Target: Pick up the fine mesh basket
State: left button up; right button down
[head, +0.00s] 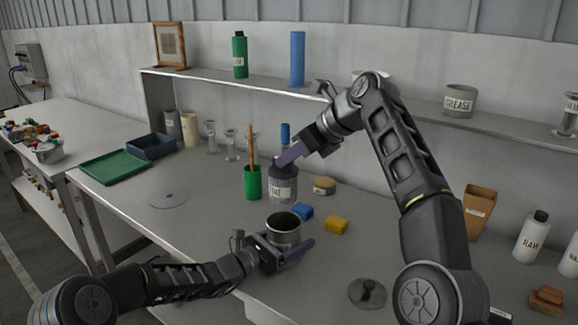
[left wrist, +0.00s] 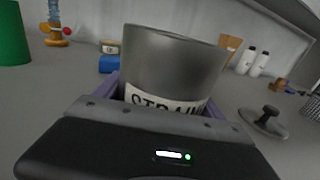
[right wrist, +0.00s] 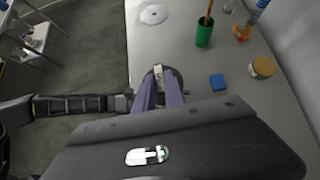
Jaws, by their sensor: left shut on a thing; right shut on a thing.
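The fine mesh basket (head: 283,187) is a grey cylinder with a dark top and a pale label, hard to read. My right gripper (head: 287,157) is shut on its top from above, and the basket hangs upright beneath the fingers. In the right wrist view the shut fingers (right wrist: 161,88) hide most of it. My left gripper (head: 293,252) is shut around an open steel pot (head: 284,229). The pot is upright, in front of and below the basket. The left wrist view shows its label starting "STRAI" (left wrist: 165,101).
A knobbed lid (head: 368,293) lies front right. Another mesh container (left wrist: 312,108) shows at the left wrist view's right edge.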

jog(key=shift+r, duration=0.1)
dwell(0.6)
pick_arm(q)
jog(key=o, duration=1.5)
jog(key=v, duration=1.2)
jog(key=x, duration=1.2)
jog(key=shift+a, duration=0.1)
